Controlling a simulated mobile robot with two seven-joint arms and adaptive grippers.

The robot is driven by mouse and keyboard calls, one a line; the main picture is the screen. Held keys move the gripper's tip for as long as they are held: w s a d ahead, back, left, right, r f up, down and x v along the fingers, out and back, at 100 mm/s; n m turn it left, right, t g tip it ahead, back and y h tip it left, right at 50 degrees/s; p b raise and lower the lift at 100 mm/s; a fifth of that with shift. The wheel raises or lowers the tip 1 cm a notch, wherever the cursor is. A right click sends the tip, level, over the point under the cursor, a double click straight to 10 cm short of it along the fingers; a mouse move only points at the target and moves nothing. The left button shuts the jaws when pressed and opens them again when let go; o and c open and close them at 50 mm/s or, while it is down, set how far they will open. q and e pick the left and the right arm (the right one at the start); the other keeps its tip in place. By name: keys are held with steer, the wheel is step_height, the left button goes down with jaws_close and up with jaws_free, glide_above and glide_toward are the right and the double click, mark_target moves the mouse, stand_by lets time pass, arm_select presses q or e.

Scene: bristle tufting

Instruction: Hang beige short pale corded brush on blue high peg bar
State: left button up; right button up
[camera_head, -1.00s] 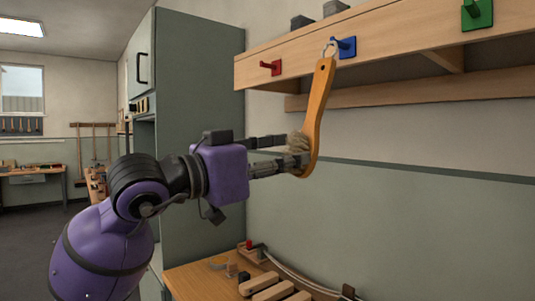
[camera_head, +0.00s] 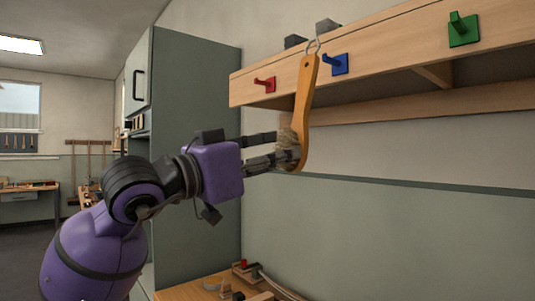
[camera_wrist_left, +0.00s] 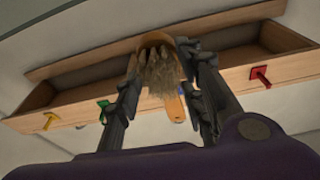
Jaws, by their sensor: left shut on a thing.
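The brush (camera_head: 305,95) has an orange-tan wooden body, pale beige bristles and a thin pale loop (camera_head: 313,47) at its top end. My left gripper (camera_head: 283,146) is shut on the bristle end and holds the brush nearly upright, loop up. The blue peg (camera_head: 336,64) is on the front of the wooden peg bar (camera_head: 400,50). The loop is left of and slightly above the peg in the head view, and apart from it there. In the left wrist view the bristles (camera_wrist_left: 158,76) sit between the fingers. My right gripper is out of view.
A red peg (camera_head: 265,85) is left of the blue one and a green peg (camera_head: 464,29) is right. The left wrist view also shows a yellow peg (camera_wrist_left: 50,121). A grey-green cabinet (camera_head: 198,110) stands at left. A workbench (camera_head: 195,290) is below.

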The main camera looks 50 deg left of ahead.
mark_target(288, 169)
arm_select(q)
steer(key=shift+w+d+f, duration=0.1)
steer(key=shift+w, duration=0.65)
steer(key=shift+w+d+f, duration=0.1)
steer(key=shift+w, duration=0.65)
steer(key=w, duration=0.3)
steer(key=shift+w+f+b, duration=0.3)
steer(key=shift+w+f, duration=0.05)
steer(key=shift+f, duration=0.05)
steer(key=shift+w, duration=0.1)
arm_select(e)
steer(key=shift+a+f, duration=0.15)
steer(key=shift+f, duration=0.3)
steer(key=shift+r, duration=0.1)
arm_select(q)
steer(key=o, duration=1.2)
steer(key=shift+d, duration=0.1)
steer(key=shift+c, duration=0.2)
steer(key=shift+o, duration=0.4)
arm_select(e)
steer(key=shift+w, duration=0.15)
